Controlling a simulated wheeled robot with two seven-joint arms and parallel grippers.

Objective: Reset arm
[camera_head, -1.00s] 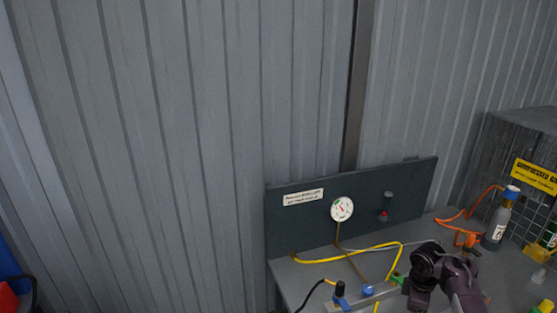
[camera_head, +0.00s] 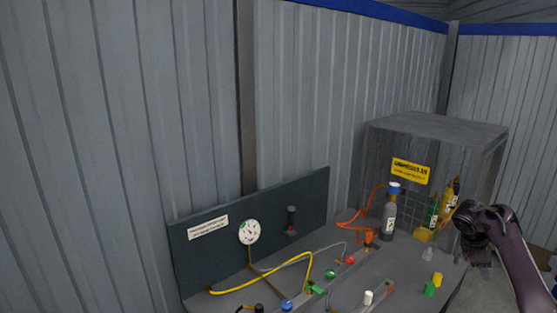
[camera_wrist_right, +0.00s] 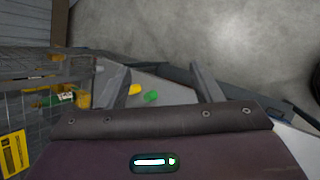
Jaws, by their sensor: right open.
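My right arm comes in from the right in the head view, and its gripper (camera_head: 480,258) points down near the right end of the grey bench (camera_head: 345,262). In the right wrist view the two fingers of this gripper (camera_wrist_right: 160,82) are spread wide with nothing held between them. A yellow block (camera_wrist_right: 134,89) and a green block (camera_wrist_right: 151,97) lie on the bench beyond the fingers. My left gripper is not in view.
A mesh cage with a yellow sign (camera_head: 411,171) stands at the bench's back right, with a grey blue-capped cylinder (camera_head: 389,218) before it. A gauge (camera_head: 249,232) hangs on the dark panel (camera_head: 310,205). Hoses and fittings crowd the bench's left. Open floor (camera_wrist_right: 225,35) shows beyond the bench.

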